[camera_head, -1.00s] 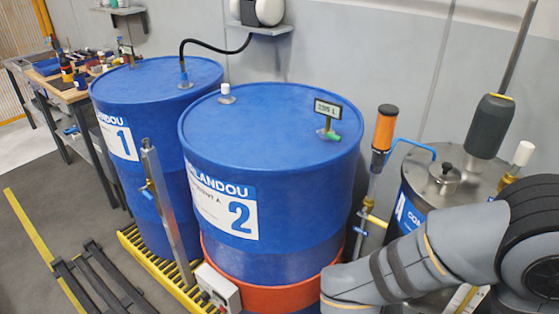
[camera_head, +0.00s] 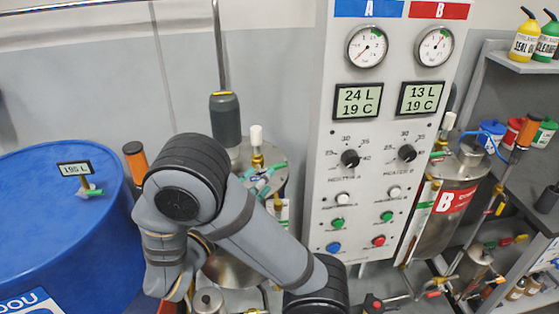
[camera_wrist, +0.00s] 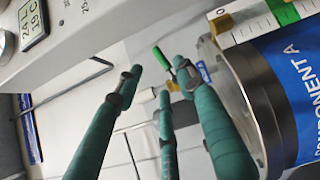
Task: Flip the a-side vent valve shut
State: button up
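The A-side tank is labelled "COMPONENT A" on its blue band (camera_wrist: 290,85) in the wrist view. A small brass valve (camera_wrist: 187,82) with a green lever (camera_wrist: 161,59) shows beside the tank's metal rim, just past my fingertips. I take this as the vent valve. My gripper (camera_wrist: 160,82) has three teal fingers, spread apart with nothing held between them. The lever appears in the gap between the left and right fingertips; contact cannot be told. In the head view, my gripper (camera_head: 262,182) is over the A tank's top, near a brass fitting (camera_head: 257,160) with a white cap.
The control panel (camera_head: 325,150) with A and B gauges stands right of my arm. The B tank (camera_head: 445,220) and shelves (camera_head: 495,75) are farther right. My forearm hides much of the A tank.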

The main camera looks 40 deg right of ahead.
aim_at(274, 167)
jog(key=p+x, duration=0.1)
jog(key=x, duration=0.7)
jog(key=shift+f, duration=0.1)
jog(key=shift+c, duration=0.7)
jog(key=c, duration=0.7)
grip_shut()
